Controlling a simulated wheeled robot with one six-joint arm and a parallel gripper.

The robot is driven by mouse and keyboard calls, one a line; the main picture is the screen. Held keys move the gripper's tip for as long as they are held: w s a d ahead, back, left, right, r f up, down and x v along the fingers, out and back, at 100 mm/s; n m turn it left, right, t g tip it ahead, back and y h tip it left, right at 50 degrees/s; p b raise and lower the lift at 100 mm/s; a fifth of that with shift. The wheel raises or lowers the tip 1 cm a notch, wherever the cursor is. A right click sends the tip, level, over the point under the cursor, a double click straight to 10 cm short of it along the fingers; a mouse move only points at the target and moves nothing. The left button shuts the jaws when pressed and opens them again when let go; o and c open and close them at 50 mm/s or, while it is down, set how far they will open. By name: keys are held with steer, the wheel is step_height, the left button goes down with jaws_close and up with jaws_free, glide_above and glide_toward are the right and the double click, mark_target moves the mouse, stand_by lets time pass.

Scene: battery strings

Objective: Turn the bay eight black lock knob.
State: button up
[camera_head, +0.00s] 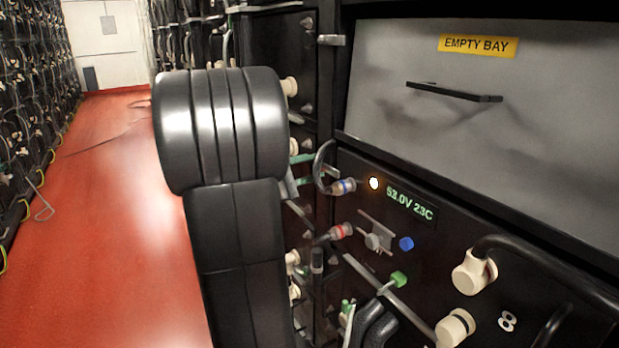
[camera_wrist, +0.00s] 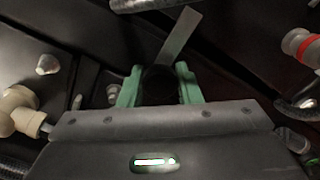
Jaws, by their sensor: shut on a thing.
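In the wrist view my gripper (camera_wrist: 158,90) has its green fingers closed on either side of a round black knob (camera_wrist: 159,84), the lock knob. A flat grey strip (camera_wrist: 181,36) slants up beyond it. In the head view my black arm covers the left middle, and the green fingers (camera_head: 314,164) show only in part at its right edge, by the left side of the bay front. The knob is hidden there. How far the knob is turned cannot be told.
Blue-ringed (camera_head: 344,186) and red-ringed (camera_head: 341,231) connectors sit close to the fingers. Cream connectors (camera_head: 474,272) and thick black cables stand out at lower right. A grey empty bay panel (camera_head: 480,130) with a handle is above. Open red floor (camera_head: 105,190) lies left.

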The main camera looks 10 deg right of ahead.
stand_by(0.4)
steer(key=o, duration=1)
steer(key=shift+c, duration=0.2)
steer(key=p+v, duration=0.2)
steer(key=v, duration=1.2)
steer(key=shift+p, duration=0.35)
steer(key=shift+d+f, duration=0.1)
steer(key=shift+d, duration=0.05)
steer(key=b+x, duration=0.3)
steer(key=x, duration=1)
steer(key=shift+w+d, duration=0.2)
steer(key=shift+d, duration=0.1)
steer(key=shift+a, duration=0.1)
